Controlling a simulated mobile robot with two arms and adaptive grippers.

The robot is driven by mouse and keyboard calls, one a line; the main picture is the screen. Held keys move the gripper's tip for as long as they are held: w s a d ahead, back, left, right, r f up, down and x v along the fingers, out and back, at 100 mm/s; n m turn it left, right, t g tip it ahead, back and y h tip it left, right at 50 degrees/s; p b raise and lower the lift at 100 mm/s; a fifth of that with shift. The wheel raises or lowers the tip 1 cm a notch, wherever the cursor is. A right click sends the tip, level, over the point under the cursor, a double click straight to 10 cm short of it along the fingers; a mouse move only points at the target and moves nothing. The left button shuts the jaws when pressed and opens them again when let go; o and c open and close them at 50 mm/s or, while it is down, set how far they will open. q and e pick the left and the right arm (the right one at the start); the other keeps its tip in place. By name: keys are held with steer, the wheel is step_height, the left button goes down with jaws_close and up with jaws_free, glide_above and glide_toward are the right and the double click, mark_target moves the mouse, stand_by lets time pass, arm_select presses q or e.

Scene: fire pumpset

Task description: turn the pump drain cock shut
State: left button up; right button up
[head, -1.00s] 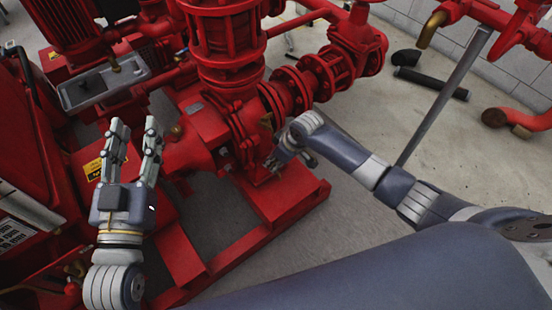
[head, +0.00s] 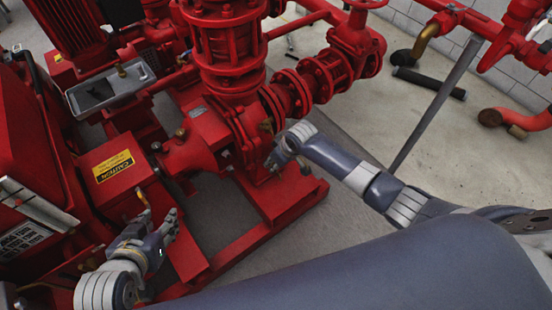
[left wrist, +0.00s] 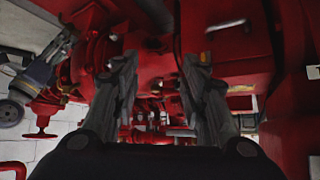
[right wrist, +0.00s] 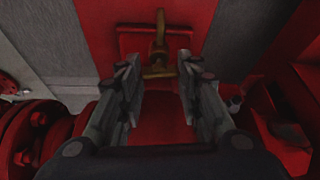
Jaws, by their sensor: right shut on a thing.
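The brass drain cock (right wrist: 158,48) stands against the red pump body in the right wrist view. Its crosswise handle (right wrist: 160,72) lies between the tips of my right gripper (right wrist: 157,68), which is shut on it. In the head view my right gripper (head: 273,165) is at the low side of the red pump casing (head: 195,156) and hides the cock. My left gripper (head: 158,216) is open and empty, low at the left near the red base frame. In the left wrist view its fingers (left wrist: 160,62) are apart with nothing between them.
A red box with a yellow caution label (head: 113,166) is close to my left gripper. A grey tray (head: 108,87) sits further back. Red flanged pipes (head: 320,77) rise behind the pump.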

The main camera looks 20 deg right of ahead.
steer(key=m+p, duration=0.1)
steer(key=p, duration=0.1)
steer(key=shift+r+m+h+p, duration=0.1)
steer(key=shift+m+h+p, duration=0.2)
steer(key=shift+p, duration=0.05)
arm_select(q)
steer(key=s+a+f+g, duration=0.1)
steer(key=s+g, duration=0.1)
steer(key=s, duration=0.3)
steer(key=s+a+f+g+y, duration=0.1)
steer(key=s+a+g, duration=0.1)
steer(key=s, duration=0.3)
steer(key=shift+f+g, duration=0.4)
steer(key=shift+g, duration=0.2)
steer(key=shift+a, duration=0.1)
arm_select(e)
steer(key=o, duration=1.1)
steer(key=shift+c, duration=0.2)
steer(key=v, duration=1.1)
steer(key=shift+s+r, duration=0.3)
steer(key=shift+s, duration=0.05)
